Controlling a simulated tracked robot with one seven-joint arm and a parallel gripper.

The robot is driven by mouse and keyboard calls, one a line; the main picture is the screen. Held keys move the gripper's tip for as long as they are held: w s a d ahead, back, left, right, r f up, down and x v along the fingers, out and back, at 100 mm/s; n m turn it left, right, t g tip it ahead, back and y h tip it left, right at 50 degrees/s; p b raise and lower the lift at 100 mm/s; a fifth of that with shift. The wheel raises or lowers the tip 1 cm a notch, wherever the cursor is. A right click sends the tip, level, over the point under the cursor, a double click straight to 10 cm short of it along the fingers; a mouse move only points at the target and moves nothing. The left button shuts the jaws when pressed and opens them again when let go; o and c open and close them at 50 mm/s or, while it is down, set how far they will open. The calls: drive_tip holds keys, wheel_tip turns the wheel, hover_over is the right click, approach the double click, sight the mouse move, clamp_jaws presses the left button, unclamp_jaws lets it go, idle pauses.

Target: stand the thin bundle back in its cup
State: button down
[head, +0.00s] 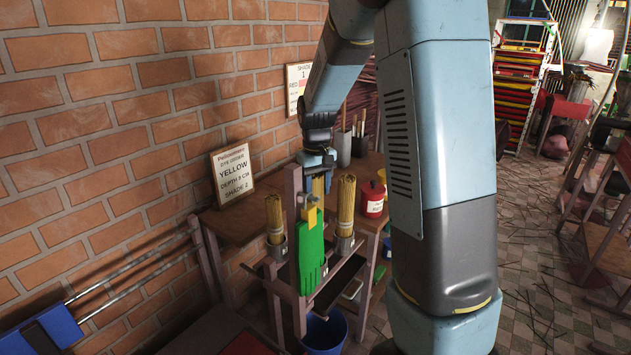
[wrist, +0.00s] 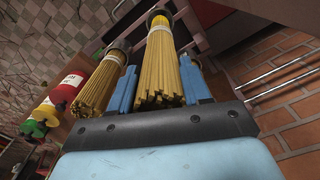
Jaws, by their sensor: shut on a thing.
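My gripper (head: 318,163) is over the small stand, between two other yellow stick bundles in the head view. Its blue fingers close on a narrow yellow bundle (head: 319,187), mostly hidden there by the yellow bracket and green plate. In the wrist view a yellow bundle (wrist: 160,75) shows between the fingers, with a dark-rimmed cup (wrist: 157,15) around its far end. I cannot tell how deep it sits. One bundle (head: 275,218) stands upright in a grey cup at left. Another (head: 346,204) stands in a cup (head: 344,243) at right.
A red pot (head: 373,198) stands at right, a YELLOW sign (head: 232,174) leans on the brick wall, and a blue bucket (head: 325,332) is below.

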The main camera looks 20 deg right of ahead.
sight(317, 175)
wheel_tip(317, 175, down, 7)
drive_tip(key=shift+f, duration=0.15)
idle(0.7)
drive_tip(key=shift+c, duration=2.2)
unclamp_jaws()
wheel_tip(317, 175, up, 13)
drive_tip(key=shift+f, duration=0.1)
drive_tip(key=shift+r, duration=0.4)
